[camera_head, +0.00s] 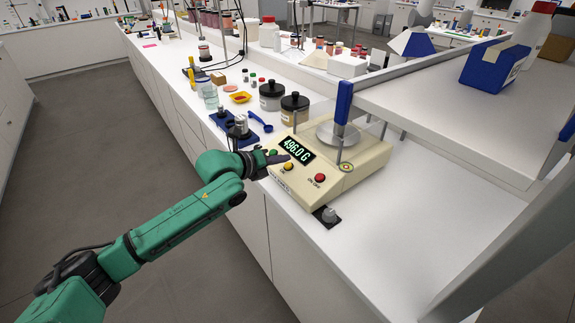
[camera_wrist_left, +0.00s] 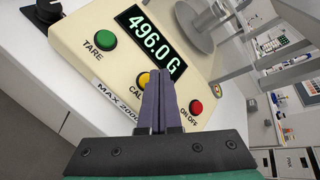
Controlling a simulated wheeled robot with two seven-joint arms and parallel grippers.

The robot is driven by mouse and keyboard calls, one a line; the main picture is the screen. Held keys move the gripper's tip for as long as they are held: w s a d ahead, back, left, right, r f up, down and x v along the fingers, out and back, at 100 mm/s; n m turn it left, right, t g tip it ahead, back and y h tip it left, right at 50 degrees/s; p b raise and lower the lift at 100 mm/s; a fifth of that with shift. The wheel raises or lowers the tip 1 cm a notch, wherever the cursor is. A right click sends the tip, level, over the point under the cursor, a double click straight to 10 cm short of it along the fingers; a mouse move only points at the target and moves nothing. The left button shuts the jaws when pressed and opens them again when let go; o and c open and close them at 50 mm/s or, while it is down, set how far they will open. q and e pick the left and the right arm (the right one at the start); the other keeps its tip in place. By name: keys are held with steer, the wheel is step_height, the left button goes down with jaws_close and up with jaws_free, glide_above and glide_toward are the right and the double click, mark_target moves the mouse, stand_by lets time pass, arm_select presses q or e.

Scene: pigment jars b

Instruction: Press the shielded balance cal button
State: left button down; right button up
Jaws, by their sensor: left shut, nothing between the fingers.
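The cream balance (camera_head: 352,168) stands on the white bench, with a clear shield around its round metal pan (camera_head: 338,134). Its display (camera_head: 297,150) reads 496.0 G. The yellow CAL button (camera_head: 288,166) sits between the green TARE button (camera_head: 273,153) and the red ON/OFF button (camera_head: 320,178). My left gripper (camera_head: 286,156) is shut and empty over the front panel. In the left wrist view, its fingertips (camera_wrist_left: 161,72) appear beside the CAL button (camera_wrist_left: 144,79) and partly cover it, in front of the display's lower edge. I cannot tell whether they touch. My right gripper is not in view.
Two dark-lidded jars (camera_head: 294,108) stand behind the balance, left of the pan. A blue scoop (camera_head: 260,122) lies near my left wrist. A raised white shelf (camera_head: 460,90) is at the right. The bench in front of it is clear.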

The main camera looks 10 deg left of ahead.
arm_select(q)
steer(key=shift+f, duration=0.1)
stand_by(0.5)
steer(key=shift+w+d+f, duration=0.1)
steer(key=shift+w+f, duration=0.05)
steer(key=shift+f, duration=0.15)
steer(key=shift+w+d+f+b, duration=0.1)
steer(key=shift+f+b, duration=0.3)
steer(key=shift+f, duration=0.05)
stand_by(0.6)
steer(key=shift+s+r+p, duration=0.2)
steer(key=shift+r+p, duration=0.6)
steer(key=shift+p, duration=0.15)
steer(key=shift+a+r, duration=0.1)
steer(key=shift+a, duration=0.1)
steer(key=shift+s, duration=0.1)
